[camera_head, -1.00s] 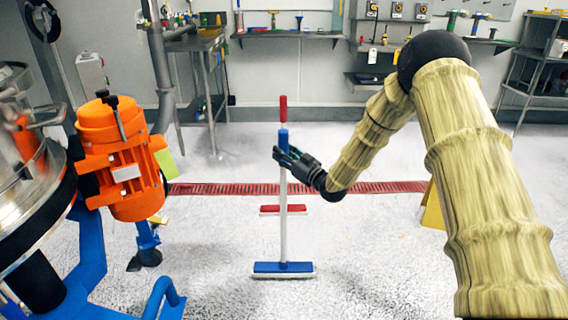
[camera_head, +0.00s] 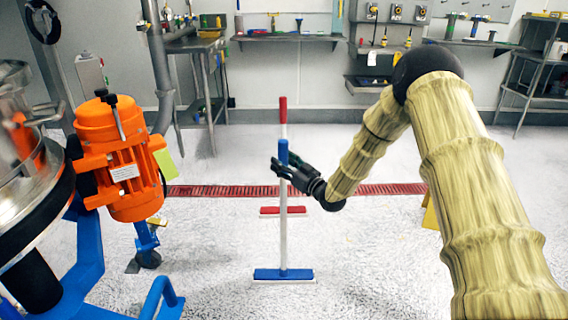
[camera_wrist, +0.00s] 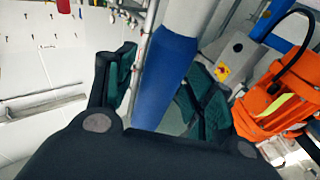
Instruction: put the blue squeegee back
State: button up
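The blue squeegee (camera_head: 284,235) is upright in the middle of the head view. It has a blue grip on top, a white pole and a blue head (camera_head: 284,274) with a pale lower edge. My gripper (camera_head: 279,168) is around its upper part, from the right. In the wrist view, the blue grip (camera_wrist: 165,80) runs between my two fingers (camera_wrist: 162,88), and they seem shut on it. I cannot tell whether the head touches the floor. A red squeegee (camera_head: 283,210) with a red grip stands farther back, partly hidden behind the blue one.
An orange motor (camera_head: 122,155) on a blue-framed machine is at the left. A yellow object (camera_head: 430,208) is partly hidden behind my arm. Shelves (camera_head: 290,37) and a metal table (camera_head: 196,45) line the back wall. The floor around the squeegees is clear.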

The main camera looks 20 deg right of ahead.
jog(key=shift+r, duration=0.1)
jog(key=shift+s+d, duration=0.2)
jog(key=shift+s, duration=0.15)
jog(key=p+v, duration=0.3)
jog(key=v, duration=0.8)
jog(key=s+a+f+m+g+h, duration=0.25)
jog(key=s+a+f+g, duration=0.2)
jog(key=s+f, duration=0.75)
jog(key=s+a+f+m+g+h, duration=0.25)
jog(key=s+a+f+g, duration=0.2)
jog(key=s+f, duration=0.8)
jog(key=s+f+g+h, duration=0.1)
jog(key=s+f+g, duration=0.3)
jog(key=s, duration=1)
jog(key=s+f+g+h, duration=0.2)
jog(key=s+f+g, duration=0.2)
jog(key=s, duration=1)
jog(key=shift+s+a+f+m+g+h, duration=0.2)
jog(key=shift+a+f+m+g+h, duration=0.15)
jog(key=shift+f, duration=0.25)
jog(key=shift+d, duration=0.1)
jog(key=shift+c, duration=0.2)
